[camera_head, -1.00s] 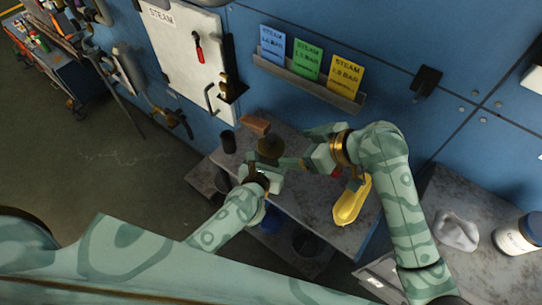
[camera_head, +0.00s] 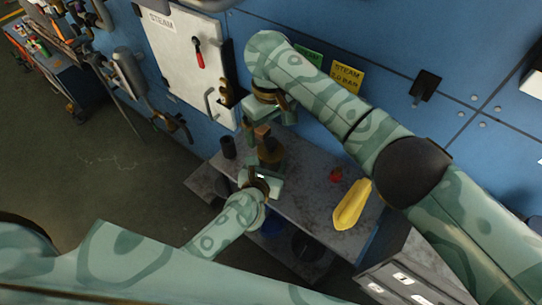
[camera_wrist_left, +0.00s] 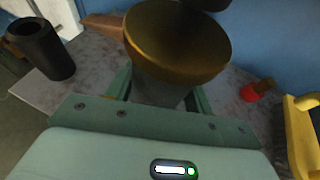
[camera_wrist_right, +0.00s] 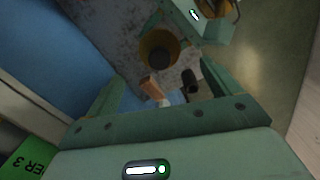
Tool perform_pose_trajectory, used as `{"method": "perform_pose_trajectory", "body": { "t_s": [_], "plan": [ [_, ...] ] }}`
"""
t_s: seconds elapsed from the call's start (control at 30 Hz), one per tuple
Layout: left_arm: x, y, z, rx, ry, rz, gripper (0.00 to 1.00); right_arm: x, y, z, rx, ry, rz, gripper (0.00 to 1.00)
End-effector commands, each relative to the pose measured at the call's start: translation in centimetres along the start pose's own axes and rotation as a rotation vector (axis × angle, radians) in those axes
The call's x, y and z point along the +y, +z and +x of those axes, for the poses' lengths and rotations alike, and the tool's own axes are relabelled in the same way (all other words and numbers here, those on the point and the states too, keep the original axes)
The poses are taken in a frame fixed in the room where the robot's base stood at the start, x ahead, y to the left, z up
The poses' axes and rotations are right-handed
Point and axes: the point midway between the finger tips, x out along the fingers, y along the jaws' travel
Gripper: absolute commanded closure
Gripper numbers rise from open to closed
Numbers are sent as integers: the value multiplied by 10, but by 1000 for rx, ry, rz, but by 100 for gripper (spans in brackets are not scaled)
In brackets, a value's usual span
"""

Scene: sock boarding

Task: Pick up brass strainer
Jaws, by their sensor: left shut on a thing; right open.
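The brass strainer (camera_head: 271,154) appears to be the round brass piece above the grey bench. In the left wrist view its brass top (camera_wrist_left: 175,45) is over a grey lower part between my fingers. My left gripper (camera_head: 264,171) is shut on it from the near side. My right gripper (camera_head: 266,121) is open and hangs above the far side, pointing down. In the right wrist view the brass piece (camera_wrist_right: 158,46) lies beyond its fingers, apart from them. A brown wooden piece (camera_wrist_right: 151,89) is beside the brass; I cannot tell whether they are joined.
A dark cup (camera_head: 228,147) stands at the bench's left end. The blue wall with a white steam panel (camera_head: 180,50) closes off the back.

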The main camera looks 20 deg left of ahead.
Motion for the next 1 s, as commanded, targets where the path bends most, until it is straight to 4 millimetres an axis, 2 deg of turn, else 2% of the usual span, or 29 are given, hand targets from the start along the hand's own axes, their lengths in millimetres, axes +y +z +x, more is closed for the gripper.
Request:
{"method": "perform_pose_trajectory", "body": {
  "t_s": [0.17, 0.4, 0.5, 0.73, 0.77, 1.0],
  "plan": [
    [0, 0, 0, 1, -1, 0, 77, 0, 0, 17, 2, 0, 0, 11],
    [0, -1, 0, 1, -1, 0, 77, 1, 4, 54, 0, 0, 0, 11],
    [0, -1, 0, 1, -1, 0, 77, 1, 4, 64, 2, -1, -1, 11],
    [0, -1, 0, 1, -1, 0, 77, 1, 4, 67, 4, -1, -2, 11],
    [0, -1, 0, 1, -1, 0, 77, 1, 4, 67, 4, -1, -2, 14],
    [0, -1, 0, 1, -1, 0, 77, 1, 4, 67, 3, -1, -2, 81]
  ]
}}
